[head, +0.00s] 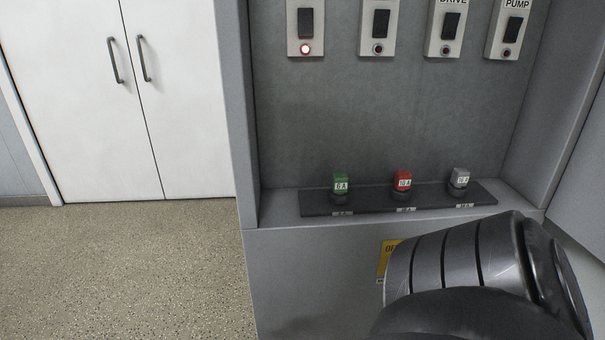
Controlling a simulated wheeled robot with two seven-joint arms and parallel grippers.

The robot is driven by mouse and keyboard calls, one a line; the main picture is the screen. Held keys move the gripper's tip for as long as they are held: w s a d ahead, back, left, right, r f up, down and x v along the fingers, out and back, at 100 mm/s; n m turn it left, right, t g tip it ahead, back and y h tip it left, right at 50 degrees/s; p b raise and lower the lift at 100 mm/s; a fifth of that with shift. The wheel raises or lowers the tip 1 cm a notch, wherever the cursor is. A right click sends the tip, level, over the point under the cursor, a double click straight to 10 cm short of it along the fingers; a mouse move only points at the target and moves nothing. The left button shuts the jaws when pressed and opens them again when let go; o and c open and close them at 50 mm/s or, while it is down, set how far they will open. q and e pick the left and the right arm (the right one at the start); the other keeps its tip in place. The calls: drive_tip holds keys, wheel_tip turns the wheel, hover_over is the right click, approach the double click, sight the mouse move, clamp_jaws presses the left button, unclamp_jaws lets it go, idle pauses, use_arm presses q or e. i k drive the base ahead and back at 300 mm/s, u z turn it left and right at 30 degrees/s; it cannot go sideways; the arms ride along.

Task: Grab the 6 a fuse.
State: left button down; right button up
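Part of my arm fills the lower right, in front of the cabinet. Neither gripper shows in the head view.
Several switch plates line the cabinet's back panel above; the leftmost (305,28) has a lit red lamp. A yellow label (388,256) is on the front below. White doors (170,100) and open floor (130,270) lie left.

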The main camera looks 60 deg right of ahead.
sight(339, 180)
drive_tip(key=i, duration=1.7)
drive_tip(key=z, duration=2.35)
